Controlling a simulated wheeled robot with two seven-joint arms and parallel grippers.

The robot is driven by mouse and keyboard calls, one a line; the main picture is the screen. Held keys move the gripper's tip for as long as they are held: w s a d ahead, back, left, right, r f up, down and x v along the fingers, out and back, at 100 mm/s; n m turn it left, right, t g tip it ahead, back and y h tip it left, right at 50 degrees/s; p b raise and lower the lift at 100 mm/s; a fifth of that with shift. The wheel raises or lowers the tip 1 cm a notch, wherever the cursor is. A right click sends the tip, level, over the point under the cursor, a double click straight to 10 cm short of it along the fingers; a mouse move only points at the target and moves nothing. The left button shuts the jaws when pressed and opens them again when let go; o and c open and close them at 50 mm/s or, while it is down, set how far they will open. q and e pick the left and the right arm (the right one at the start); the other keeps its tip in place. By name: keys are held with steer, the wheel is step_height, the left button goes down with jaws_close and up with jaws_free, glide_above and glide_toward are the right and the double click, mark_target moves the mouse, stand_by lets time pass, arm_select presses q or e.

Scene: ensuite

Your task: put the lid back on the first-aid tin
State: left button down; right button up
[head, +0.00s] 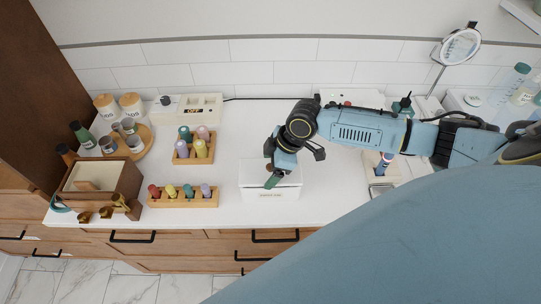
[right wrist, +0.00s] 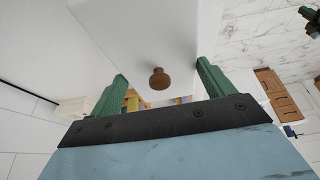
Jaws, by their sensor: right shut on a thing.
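The first-aid tin (head: 270,196) is a white box with a small label, near the counter's front edge in the head view. Its white lid (head: 252,177) lies over the top of the tin; I cannot tell whether it is fully seated. My right gripper (head: 271,181) is over the lid, pointing down and shut on it. In the right wrist view, the lid's brown round knob (right wrist: 159,79) shows between the green fingers of the right gripper (right wrist: 162,84). The arm and fingers hide part of the lid in the head view. My left gripper is not in view.
A wooden rack with coloured bottles (head: 184,200) stands left of the tin, with another rack (head: 194,157) behind it. A wooden box (head: 125,180) is at the far left. A small tray (head: 391,178) lies to the right. Free counter lies behind the tin.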

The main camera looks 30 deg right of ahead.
steer(key=shift+f, duration=0.45)
stand_by(0.6)
steer(key=shift+f, duration=0.15)
stand_by(0.6)
steer(key=o, duration=0.9)
step_height(320, 180, up, 5)
steer(key=p, duration=0.5)
steer(key=shift+f, duration=0.1)
steer(key=shift+r+p, duration=0.55)
steer(key=shift+r, duration=0.6)
